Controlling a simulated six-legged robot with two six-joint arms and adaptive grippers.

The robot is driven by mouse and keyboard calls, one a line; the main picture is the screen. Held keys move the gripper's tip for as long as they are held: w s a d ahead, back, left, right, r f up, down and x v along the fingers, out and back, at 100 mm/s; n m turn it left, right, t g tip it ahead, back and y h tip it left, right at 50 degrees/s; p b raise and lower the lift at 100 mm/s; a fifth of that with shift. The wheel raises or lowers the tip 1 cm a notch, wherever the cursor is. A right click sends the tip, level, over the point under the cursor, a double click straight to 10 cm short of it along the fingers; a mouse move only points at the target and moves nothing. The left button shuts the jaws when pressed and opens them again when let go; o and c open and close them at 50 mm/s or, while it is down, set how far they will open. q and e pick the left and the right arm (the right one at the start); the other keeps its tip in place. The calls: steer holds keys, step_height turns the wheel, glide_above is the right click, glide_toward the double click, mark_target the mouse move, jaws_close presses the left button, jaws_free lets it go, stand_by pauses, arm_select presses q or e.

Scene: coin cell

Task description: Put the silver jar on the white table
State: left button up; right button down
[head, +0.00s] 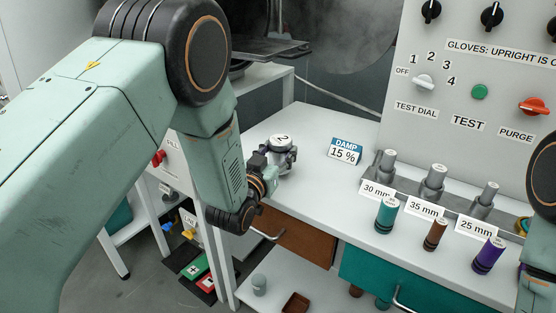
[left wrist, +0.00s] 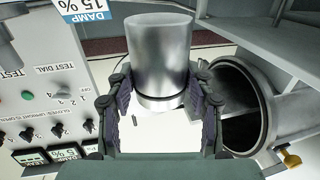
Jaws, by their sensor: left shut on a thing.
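The silver jar (head: 279,161), with a 2 on its lid, is at my left gripper (head: 268,168) over the left part of the white table (head: 318,122). In the left wrist view the jar (left wrist: 160,52) stands between the two dark fingers of the gripper (left wrist: 160,106), which is shut on it. The jar looks about upright in the head view. I cannot tell whether its base touches the table. Only part of my right arm shows at the right edge; its gripper is out of view.
A blue DAMP 15 % sign (head: 345,151) stands right of the jar. Metal posts (head: 433,184) with size labels and coloured cylinders (head: 386,215) fill the table's right part. A control panel (head: 470,75) rises behind. A round open chamber (left wrist: 235,125) shows in the left wrist view.

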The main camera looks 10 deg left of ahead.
arm_select(q)
steer(key=shift+f, duration=0.8)
steer(key=shift+w+f, duration=0.25)
steer(key=shift+w, duration=0.05)
steer(key=shift+s, duration=0.25)
steer(key=o, duration=1.2)
steer(key=shift+w+f, duration=0.15)
steer(key=shift+f, duration=0.05)
steer(key=shift+r, duration=0.1)
steer(key=shift+r, duration=0.1)
